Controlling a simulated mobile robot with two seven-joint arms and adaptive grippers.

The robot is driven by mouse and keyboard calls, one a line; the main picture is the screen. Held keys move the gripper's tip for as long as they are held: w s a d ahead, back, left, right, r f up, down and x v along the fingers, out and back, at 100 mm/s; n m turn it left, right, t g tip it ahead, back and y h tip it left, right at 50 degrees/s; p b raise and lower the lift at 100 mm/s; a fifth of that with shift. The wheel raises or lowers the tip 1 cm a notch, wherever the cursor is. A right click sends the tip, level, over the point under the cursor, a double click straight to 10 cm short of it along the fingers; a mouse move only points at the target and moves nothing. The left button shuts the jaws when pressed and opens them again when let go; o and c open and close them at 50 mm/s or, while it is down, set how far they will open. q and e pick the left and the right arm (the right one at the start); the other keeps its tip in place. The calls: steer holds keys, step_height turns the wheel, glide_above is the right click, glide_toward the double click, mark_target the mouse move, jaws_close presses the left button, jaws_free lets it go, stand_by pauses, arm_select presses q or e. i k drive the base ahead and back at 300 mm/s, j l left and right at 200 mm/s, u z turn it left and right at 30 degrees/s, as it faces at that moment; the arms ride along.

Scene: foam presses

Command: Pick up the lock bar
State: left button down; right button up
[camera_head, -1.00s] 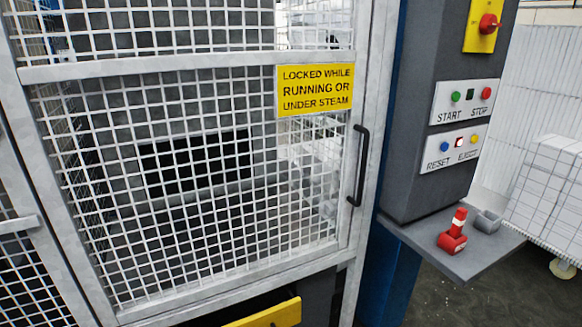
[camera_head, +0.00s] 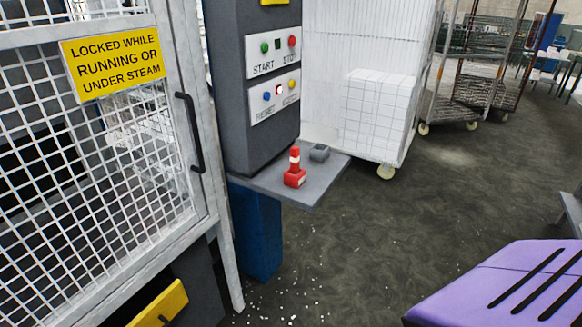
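A small red piece with an upright post banded in white (camera_head: 295,170) stands on the grey shelf (camera_head: 318,194) below the control panel. It is the likeliest lock bar, but I cannot tell for sure. Neither of my grippers is in view.
The mesh guard door (camera_head: 90,190) with a black handle (camera_head: 190,132) stands shut at left. The control column (camera_head: 240,90) rises behind the shelf. A white cart (camera_head: 375,110) stands behind. A purple slotted surface (camera_head: 470,290) fills the lower right. Open floor lies between.

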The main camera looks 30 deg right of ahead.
mark_target(295, 151)
steer(key=i+l+u, duration=0.15)
steer(key=l, duration=0.4)
steer(key=i+l+u, duration=0.2)
steer(key=l, duration=0.35)
steer(key=l+u, duration=0.15)
steer(key=l, duration=0.4)
